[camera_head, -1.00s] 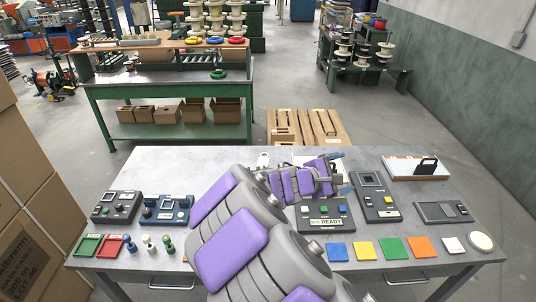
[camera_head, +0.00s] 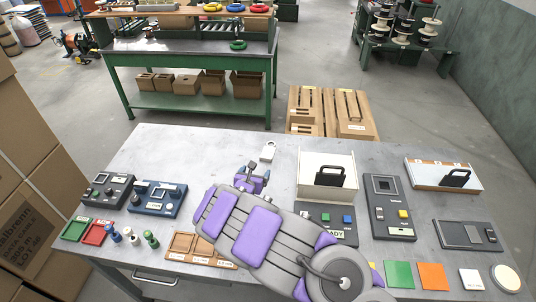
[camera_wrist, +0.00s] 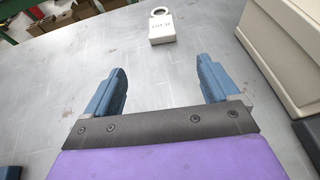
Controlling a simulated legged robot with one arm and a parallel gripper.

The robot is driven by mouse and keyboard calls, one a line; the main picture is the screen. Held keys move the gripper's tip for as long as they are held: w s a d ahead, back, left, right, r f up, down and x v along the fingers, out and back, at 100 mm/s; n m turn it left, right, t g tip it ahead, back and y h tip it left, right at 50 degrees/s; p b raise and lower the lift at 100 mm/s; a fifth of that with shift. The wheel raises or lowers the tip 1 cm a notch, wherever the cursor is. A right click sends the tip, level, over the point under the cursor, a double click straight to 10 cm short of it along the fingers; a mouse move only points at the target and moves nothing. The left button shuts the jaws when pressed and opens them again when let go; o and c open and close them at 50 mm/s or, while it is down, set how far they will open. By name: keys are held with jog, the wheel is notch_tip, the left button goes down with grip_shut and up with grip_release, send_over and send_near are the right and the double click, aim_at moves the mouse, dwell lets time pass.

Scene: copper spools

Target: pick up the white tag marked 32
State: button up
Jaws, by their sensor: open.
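The white tag (camera_head: 268,151) lies flat on the grey table near its back edge. My gripper (camera_head: 254,170) is just in front of the tag in the head view. In the wrist view my gripper (camera_wrist: 161,66) has two blue fingers spread apart with nothing between them. The tag is beyond the fingertips, roughly centred between them and apart from both.
A cream box (camera_head: 327,165) with a black handle stands to the right of the tag. Dark control panels (camera_head: 389,208) stand farther right, and a blue-grey device (camera_head: 156,199) stands left. Wooden trays (camera_head: 200,248) lie near the front edge. Bare table surrounds the tag.

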jog(key=b, duration=0.1)
send_near(265, 158)
jog(key=x, duration=0.3)
jog(key=shift+w+d+f, duration=0.1)
jog(key=shift+w+f, duration=0.05)
jog(key=shift+w, duration=0.2)
jog(key=shift+b+x, duration=0.75)
jog(key=shift+x, duration=1.15)
jog(key=shift+w+f, duration=0.3)
jog(key=shift+w, duration=0.25)
jog(key=shift+c, duration=0.4)
jog(key=c, duration=1)
